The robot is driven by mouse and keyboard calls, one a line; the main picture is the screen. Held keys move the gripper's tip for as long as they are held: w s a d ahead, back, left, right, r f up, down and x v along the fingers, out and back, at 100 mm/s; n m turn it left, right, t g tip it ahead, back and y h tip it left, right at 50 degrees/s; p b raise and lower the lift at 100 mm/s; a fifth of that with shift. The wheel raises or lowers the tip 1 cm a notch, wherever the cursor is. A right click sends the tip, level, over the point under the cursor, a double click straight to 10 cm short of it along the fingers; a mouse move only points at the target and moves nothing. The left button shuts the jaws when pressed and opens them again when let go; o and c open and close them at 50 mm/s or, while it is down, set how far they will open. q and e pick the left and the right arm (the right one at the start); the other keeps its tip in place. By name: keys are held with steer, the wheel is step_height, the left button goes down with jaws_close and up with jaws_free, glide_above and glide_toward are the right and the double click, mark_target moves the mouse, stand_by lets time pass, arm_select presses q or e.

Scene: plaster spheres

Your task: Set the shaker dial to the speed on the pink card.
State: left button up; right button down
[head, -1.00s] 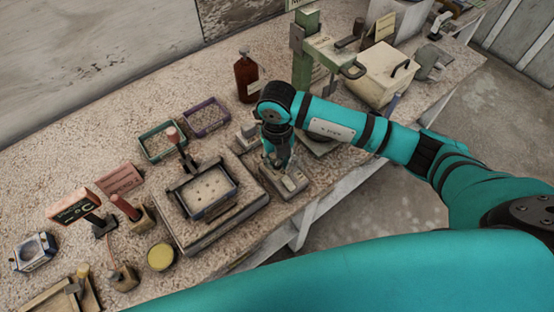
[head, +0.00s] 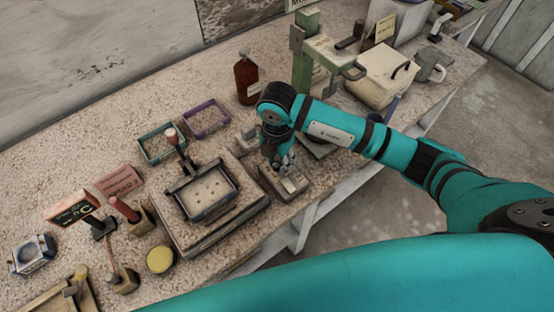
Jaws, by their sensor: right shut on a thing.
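The shaker (head: 232,216) is a low, flat machine with a framed tray (head: 207,192) on top. A small grey control box (head: 292,187) sits at its right, near the bench's front edge. My right gripper (head: 279,166) points down onto this box and is shut on what looks like its dial. The gripper hides the dial and its setting. My left gripper is out of view.
Green (head: 160,146) and purple (head: 206,118) trays and a brown bottle (head: 246,80) stand behind the shaker. A green press (head: 305,60) and a cream box (head: 384,77) are at the right. A yellow tin (head: 160,259) is at front left.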

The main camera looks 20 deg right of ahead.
mark_target(277, 163)
steer(key=shift+r+m, duration=0.1)
steer(key=shift+m, duration=0.5)
steer(key=shift+w, duration=0.1)
steer(key=c, duration=1.1)
jaws_free()
steer(key=shift+r, duration=4)
